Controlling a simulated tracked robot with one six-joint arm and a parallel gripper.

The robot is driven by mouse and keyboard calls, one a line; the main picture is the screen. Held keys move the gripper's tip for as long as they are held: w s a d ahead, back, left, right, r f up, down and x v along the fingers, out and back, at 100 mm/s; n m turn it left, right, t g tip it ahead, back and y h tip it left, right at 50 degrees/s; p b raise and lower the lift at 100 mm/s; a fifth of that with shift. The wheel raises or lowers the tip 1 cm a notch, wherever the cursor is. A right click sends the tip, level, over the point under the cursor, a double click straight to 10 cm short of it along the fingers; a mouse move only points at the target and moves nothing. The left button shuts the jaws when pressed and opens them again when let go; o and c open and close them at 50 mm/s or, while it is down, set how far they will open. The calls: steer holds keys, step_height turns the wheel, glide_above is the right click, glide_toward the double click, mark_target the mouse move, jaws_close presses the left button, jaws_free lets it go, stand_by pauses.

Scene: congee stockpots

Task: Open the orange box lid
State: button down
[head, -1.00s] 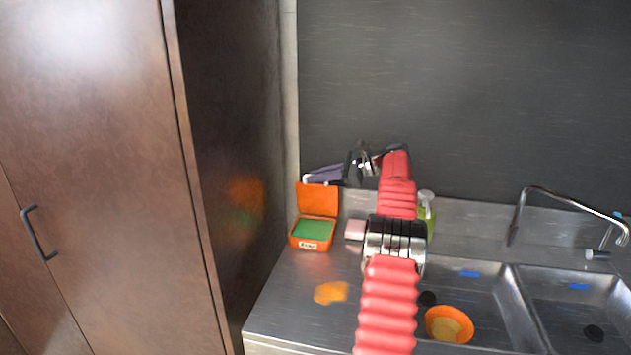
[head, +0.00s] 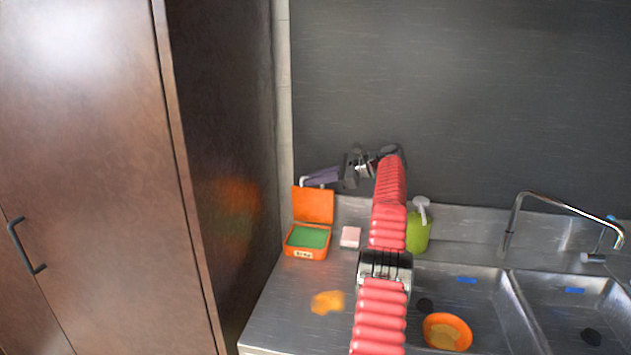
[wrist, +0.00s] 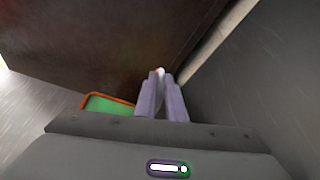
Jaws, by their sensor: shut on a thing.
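The orange box (head: 306,252) stands on the steel counter by the wall, with a green surface inside. Its lid (head: 313,205) is raised and stands upright at the back of the box. The box's orange rim (wrist: 122,102) and green inside also show at the lower left of the wrist view. My gripper (head: 306,182) is just above and behind the lid's top edge, pointing left. In the wrist view its purple fingers (wrist: 160,76) are close together on a small pale thing (wrist: 160,71) at the tips. I cannot tell what this thing is or whether it touches the lid.
A pink-white block (head: 350,237) and a green pump bottle (head: 417,235) stand right of the box. An orange patch (head: 327,302) lies on the counter in front. A sink (head: 480,290) with an orange bowl (head: 447,332) is at right. A brown cabinet (head: 90,170) stands close at left.

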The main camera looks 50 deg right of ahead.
steer(key=shift+f, duration=0.25)
